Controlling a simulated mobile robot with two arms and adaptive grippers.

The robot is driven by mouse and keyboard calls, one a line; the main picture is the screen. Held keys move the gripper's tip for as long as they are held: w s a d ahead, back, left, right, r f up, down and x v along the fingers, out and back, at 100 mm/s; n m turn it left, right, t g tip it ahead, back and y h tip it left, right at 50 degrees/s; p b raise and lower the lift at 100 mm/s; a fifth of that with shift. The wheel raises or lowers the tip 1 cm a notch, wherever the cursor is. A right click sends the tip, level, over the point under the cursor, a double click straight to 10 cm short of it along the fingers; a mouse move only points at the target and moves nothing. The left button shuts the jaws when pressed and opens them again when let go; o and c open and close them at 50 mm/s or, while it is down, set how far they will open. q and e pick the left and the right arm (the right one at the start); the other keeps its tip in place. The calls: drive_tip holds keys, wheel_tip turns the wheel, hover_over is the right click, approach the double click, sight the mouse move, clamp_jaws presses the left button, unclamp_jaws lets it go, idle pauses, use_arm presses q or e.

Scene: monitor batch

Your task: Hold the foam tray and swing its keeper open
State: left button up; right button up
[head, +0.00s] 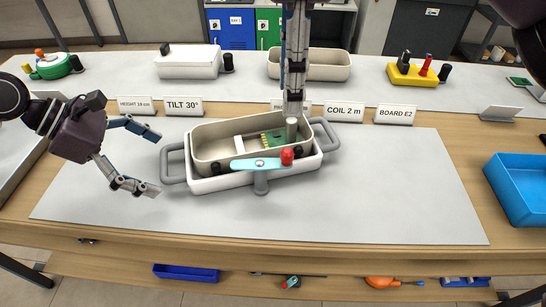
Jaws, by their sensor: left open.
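The foam tray (207,131), a cream open tray with rounded ends, sits in a white base (222,183) with grey handles at both ends. A turquoise keeper bar (243,165) with a red knob (287,156) lies across its front edge. A green circuit board (272,139) lies inside. My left gripper (152,160) is open and empty, its fingers either side of the left handle (172,163) in the picture; contact is unclear. My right gripper (293,105) reaches down from above over the tray's right part, seen edge-on. A grey cylinder (291,130) shows below its tips; whether it is held is unclear.
A blue bin (520,185) is at the right. A white box (188,64), cream tray (335,67) and yellow holder (408,77) stand further back. The mat's right side is clear.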

use_arm(q)
drive_tip(key=v, duration=1)
drive_tip(key=shift+s+a+r, duration=0.2)
drive_tip(key=shift+a+r, duration=0.05)
drive_tip(key=shift+r, duration=0.05)
